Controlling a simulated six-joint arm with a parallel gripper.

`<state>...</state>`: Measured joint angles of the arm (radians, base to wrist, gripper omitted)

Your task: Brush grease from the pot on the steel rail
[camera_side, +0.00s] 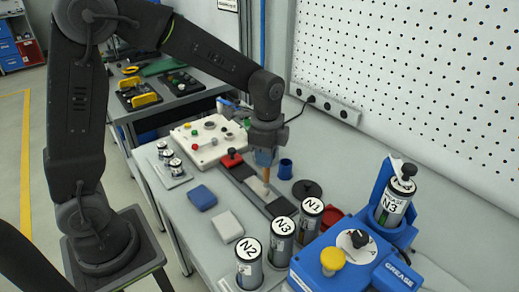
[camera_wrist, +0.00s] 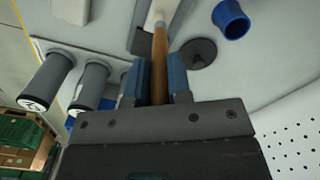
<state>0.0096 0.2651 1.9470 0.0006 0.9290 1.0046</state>
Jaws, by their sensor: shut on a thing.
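My gripper (camera_side: 265,158) is shut on the wooden handle of a brush (camera_side: 267,175), which hangs down with its pale head low over the dark steel rail (camera_side: 243,175). I cannot tell whether the head touches the rail. In the wrist view the handle (camera_wrist: 160,60) stands between my gripper's two blue fingers (camera_wrist: 160,82), with the pale head at the top edge. A small blue cup (camera_side: 286,168) stands just right of the brush; it also shows in the wrist view (camera_wrist: 231,19). Its inside is not clear, so I cannot tell whether it is the grease pot.
A red block (camera_side: 232,159) sits at the rail's far end. A black disc (camera_side: 307,190) lies right of the rail. Canisters N2 (camera_side: 249,265), N3 (camera_side: 282,240) and a third (camera_side: 310,218) stand in front, beside a blue grease machine (camera_side: 318,258). Blue (camera_side: 202,197) and white (camera_side: 226,226) blocks lie left.

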